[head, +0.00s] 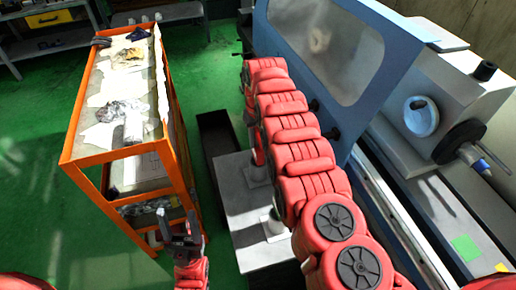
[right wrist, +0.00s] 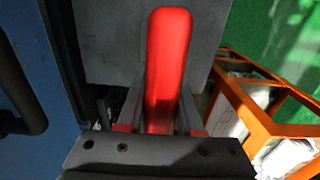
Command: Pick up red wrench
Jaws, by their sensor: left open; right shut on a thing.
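A red wrench (right wrist: 168,60) shows in the right wrist view as a long, smooth red bar with a rounded end. My right gripper (right wrist: 160,108) is shut on it, with a finger on each side of the bar. The wrench's other end is hidden behind the gripper body. In the head view my right arm hides the right gripper, and I cannot make out the wrench clearly there. My left gripper (head: 180,228) is open and empty, low in the head view beside the orange rack's near right corner.
An orange-framed rack (head: 110,155) with papers and a rolled item stands at left. Green floor (head: 35,130) is clear at far left.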

